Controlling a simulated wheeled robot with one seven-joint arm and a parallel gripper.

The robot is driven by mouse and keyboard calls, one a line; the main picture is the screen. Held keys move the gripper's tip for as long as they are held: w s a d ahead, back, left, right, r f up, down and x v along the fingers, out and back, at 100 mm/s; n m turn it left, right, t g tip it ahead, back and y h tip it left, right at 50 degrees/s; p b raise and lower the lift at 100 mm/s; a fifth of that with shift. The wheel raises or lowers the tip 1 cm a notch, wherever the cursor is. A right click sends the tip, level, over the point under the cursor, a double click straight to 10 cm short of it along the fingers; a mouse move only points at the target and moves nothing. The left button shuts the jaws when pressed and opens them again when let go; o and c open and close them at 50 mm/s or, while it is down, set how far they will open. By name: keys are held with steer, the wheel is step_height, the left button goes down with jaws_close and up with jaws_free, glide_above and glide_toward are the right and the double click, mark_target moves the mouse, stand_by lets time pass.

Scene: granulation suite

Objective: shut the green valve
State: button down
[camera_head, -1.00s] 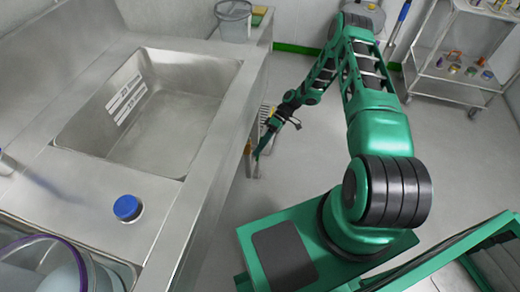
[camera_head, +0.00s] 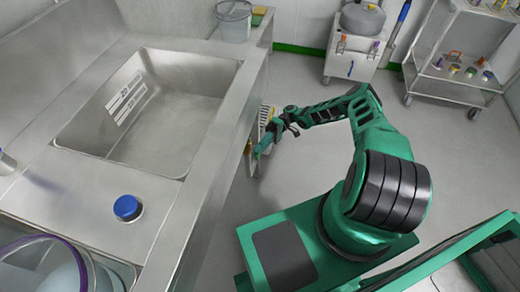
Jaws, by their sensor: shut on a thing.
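My gripper (camera_head: 267,142) is low beside the front face of the steel sink counter, at the end of my green arm. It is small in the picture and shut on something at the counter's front. A small green part (camera_head: 261,150) shows at the fingertips; it looks like the green valve's handle, but I cannot clearly separate it from my gripper. The valve's body and how far it is turned are hidden by the counter edge and my gripper.
A steel sink (camera_head: 165,110) fills the counter at left, with a blue-capped object (camera_head: 127,208) in front. A wheeled cart with a grey vessel (camera_head: 362,20) and a shelf trolley (camera_head: 455,78) stand behind. Floor between is clear.

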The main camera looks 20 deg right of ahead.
steer(key=shift+f+y, duration=0.2)
steer(key=shift+y, duration=0.1)
stand_by(0.4)
steer(key=c, duration=1.7)
jaws_free()
steer(key=shift+c, duration=0.2)
steer(key=shift+o, duration=0.3)
steer(key=shift+r, duration=0.1)
steer(key=v, duration=1.1)
steer(key=shift+w+f, duration=0.2)
steer(key=shift+f, duration=0.05)
steer(key=shift+a, duration=0.1)
